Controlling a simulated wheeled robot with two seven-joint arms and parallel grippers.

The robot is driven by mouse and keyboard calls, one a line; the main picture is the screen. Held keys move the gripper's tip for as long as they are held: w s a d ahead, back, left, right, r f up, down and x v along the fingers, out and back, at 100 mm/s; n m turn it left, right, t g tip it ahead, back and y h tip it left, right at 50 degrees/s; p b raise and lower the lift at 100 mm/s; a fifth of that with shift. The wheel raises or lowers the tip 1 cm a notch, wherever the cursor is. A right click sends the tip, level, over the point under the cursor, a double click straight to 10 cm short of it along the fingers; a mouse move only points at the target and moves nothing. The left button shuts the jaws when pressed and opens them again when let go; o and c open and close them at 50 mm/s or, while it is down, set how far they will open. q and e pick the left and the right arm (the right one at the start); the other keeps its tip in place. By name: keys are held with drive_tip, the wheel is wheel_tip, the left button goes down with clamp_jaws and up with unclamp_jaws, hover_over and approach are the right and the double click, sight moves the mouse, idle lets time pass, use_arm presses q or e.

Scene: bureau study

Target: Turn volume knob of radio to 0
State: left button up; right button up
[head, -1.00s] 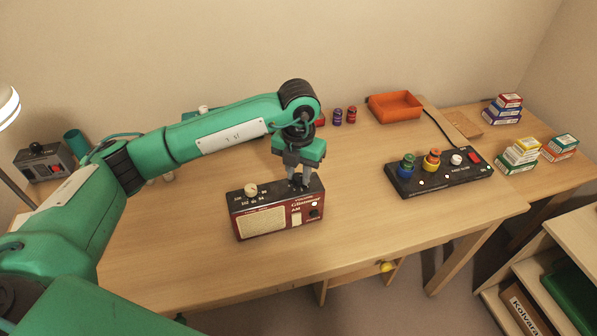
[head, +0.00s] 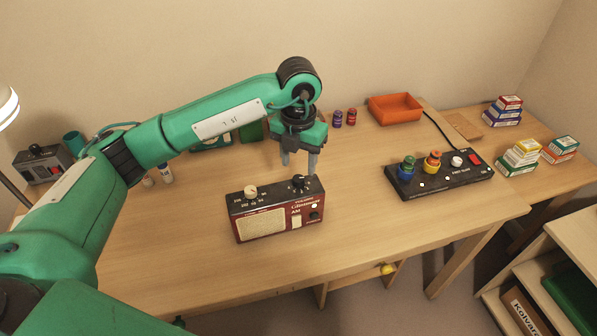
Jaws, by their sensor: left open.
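The dark red radio (head: 266,223) stands on the wooden desk (head: 375,230) with its cream speaker grille facing me. Its top carries a cream knob (head: 250,190) at the left, beside small numbers, and a black knob (head: 299,182) with a light pointer mark at the right. The markings around the black knob are too small to read. My left gripper (head: 299,168) points down just above and behind the black knob. Its fingers are apart and empty, and it appears clear of the knob. My right gripper is out of view.
A black control panel (head: 440,184) with coloured rings lies to the right. An orange tray (head: 395,108) and small dark bottles (head: 344,117) stand behind. Stacked boxes (head: 520,155) are at the far right. The desk in front and right of the radio is clear.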

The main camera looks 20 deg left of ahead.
sight(298, 178)
use_arm(q)
wheel_tip(298, 178, up, 9)
drive_tip(key=shift+r+b, duration=0.15)
drive_tip(key=shift+b, duration=0.15)
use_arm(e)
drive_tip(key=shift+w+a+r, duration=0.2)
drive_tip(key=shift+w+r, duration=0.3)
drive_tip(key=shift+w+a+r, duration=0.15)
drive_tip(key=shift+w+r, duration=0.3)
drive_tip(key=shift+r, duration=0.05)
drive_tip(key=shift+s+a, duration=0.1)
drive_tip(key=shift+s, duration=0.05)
use_arm(q)
drive_tip(key=shift+s, duration=0.1)
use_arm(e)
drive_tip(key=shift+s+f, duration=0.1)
